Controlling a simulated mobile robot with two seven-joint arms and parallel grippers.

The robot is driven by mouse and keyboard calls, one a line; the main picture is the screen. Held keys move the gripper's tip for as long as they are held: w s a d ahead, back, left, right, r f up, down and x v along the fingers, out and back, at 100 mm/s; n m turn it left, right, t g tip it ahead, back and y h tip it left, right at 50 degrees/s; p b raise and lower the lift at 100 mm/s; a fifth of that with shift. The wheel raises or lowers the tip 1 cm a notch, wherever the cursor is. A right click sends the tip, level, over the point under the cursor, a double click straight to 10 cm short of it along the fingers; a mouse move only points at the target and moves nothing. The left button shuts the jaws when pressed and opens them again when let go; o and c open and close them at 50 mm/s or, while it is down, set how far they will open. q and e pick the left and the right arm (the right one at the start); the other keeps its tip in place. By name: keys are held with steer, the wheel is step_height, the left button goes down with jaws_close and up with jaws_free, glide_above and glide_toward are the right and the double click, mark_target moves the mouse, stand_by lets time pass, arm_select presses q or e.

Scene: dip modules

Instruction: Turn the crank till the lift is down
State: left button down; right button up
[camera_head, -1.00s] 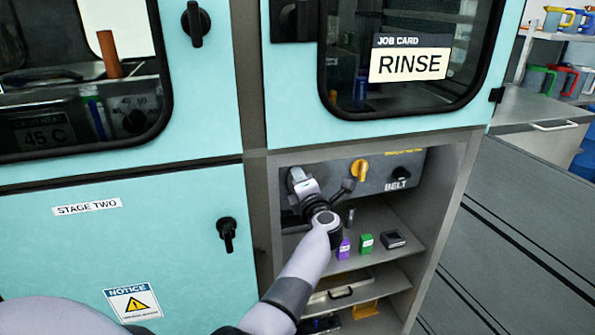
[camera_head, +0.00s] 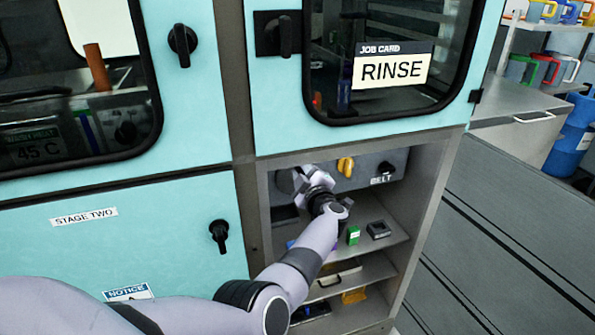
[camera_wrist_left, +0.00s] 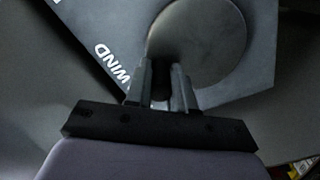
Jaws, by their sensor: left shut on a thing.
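The crank shows in the left wrist view as a round dark grey disc (camera_wrist_left: 205,38) on a panel marked WIND. My left gripper (camera_wrist_left: 163,78) is shut on the crank's handle at the disc's near edge. The handle is mostly hidden between the fingers. In the head view my left gripper (camera_head: 302,181) is at the left end of the dark control panel (camera_head: 365,174) inside the open bay, and it hides most of the crank. I cannot make out the lift in either view. My right gripper is not in view.
A yellow knob (camera_head: 346,166) and a black BELT knob (camera_head: 386,168) sit right of my gripper. On the shelf below stand a green block (camera_head: 353,235) and a dark box (camera_head: 379,230). The bay's side wall (camera_head: 428,200) bounds the right.

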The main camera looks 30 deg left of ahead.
arm_select(q)
steer(key=m, duration=0.1)
steer(key=w+d+m, duration=0.1)
steer(key=m, duration=0.1)
steer(key=m+b, duration=0.1)
steer(key=m, duration=0.1)
steer(key=shift+w+d+f, duration=0.15)
steer(key=shift+w+f, duration=0.05)
steer(key=shift+w, duration=0.05)
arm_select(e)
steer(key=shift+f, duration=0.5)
arm_select(q)
steer(key=c, duration=1)
jaws_free()
steer(key=shift+o, duration=0.2)
steer(key=shift+s+f, duration=0.1)
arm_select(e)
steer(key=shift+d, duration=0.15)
